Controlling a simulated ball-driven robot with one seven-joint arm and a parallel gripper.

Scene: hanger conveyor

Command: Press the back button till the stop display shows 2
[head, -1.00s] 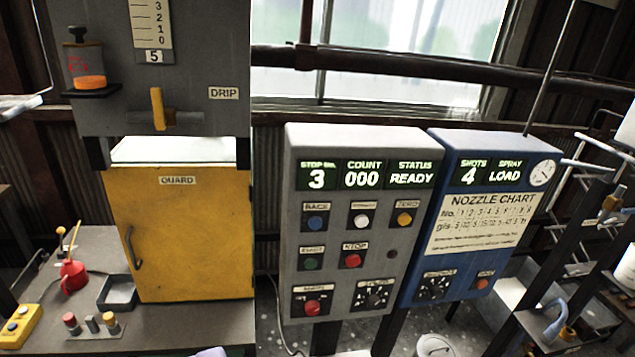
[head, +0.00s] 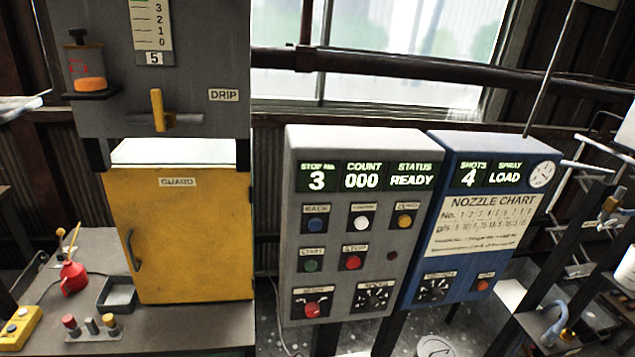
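The grey control box (head: 380,255) stands upright right of centre in the head view. Its stop display (head: 317,180) shows 3. The count display (head: 364,180) beside it reads 000 and the status display (head: 411,180) reads READY. The blue back button (head: 315,224) is at the left of the upper button row, below the stop display. A white button (head: 361,223) and an orange button (head: 404,221) sit to its right. Below are a green start button (head: 311,265) and a red stop button (head: 352,262). My gripper is not in view, and nothing touches the buttons.
A blue box (head: 475,245) with a nozzle chart adjoins on the right, showing SHOTS 4 and SPRAY LOAD. A yellow guard door (head: 185,235) is on the left. A red oil can (head: 73,277) stands on the bench. The space before the grey box looks clear.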

